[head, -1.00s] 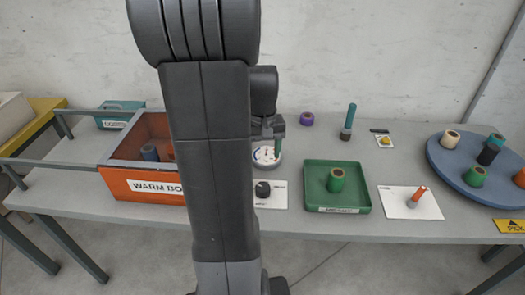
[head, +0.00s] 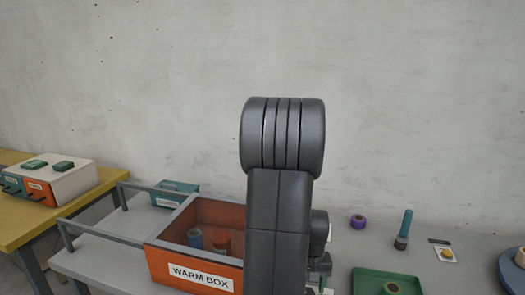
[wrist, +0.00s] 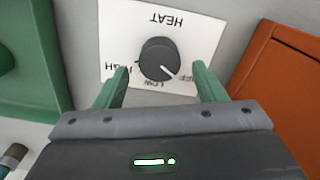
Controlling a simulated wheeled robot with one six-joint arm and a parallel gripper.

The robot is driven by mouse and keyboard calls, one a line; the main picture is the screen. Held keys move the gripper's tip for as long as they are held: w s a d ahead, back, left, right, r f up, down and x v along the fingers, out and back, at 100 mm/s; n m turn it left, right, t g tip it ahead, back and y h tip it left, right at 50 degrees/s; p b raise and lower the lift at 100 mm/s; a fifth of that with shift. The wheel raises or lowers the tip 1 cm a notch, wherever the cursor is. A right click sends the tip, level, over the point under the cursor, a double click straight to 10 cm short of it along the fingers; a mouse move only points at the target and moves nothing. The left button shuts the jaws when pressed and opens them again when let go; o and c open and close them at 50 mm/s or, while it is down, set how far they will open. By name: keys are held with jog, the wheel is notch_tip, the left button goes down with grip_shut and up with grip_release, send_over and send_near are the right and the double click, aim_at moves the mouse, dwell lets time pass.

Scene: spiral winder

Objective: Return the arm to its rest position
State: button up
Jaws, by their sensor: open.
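My arm (head: 277,215) stands upright in the head view, in front of the table and beside the orange warm box. My gripper (wrist: 160,82) shows in the wrist view with its two green fingers apart and nothing between them. Beyond the fingers is a black heat knob (wrist: 158,58) on a white card (wrist: 190,30) marked HEAT, LOW, HIGH and OFF. The knob's white pointer line aims toward the OFF side. Whether the fingers touch the card cannot be told. In the head view the fingertips are hidden behind my arm.
The orange warm box (head: 170,262) holds a blue and a red-brown cylinder. A yellow table (head: 22,212) with a control box (head: 50,182) stands at left.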

jog(key=shift+f, duration=1.35)
jog(key=shift+r, duration=0.1)
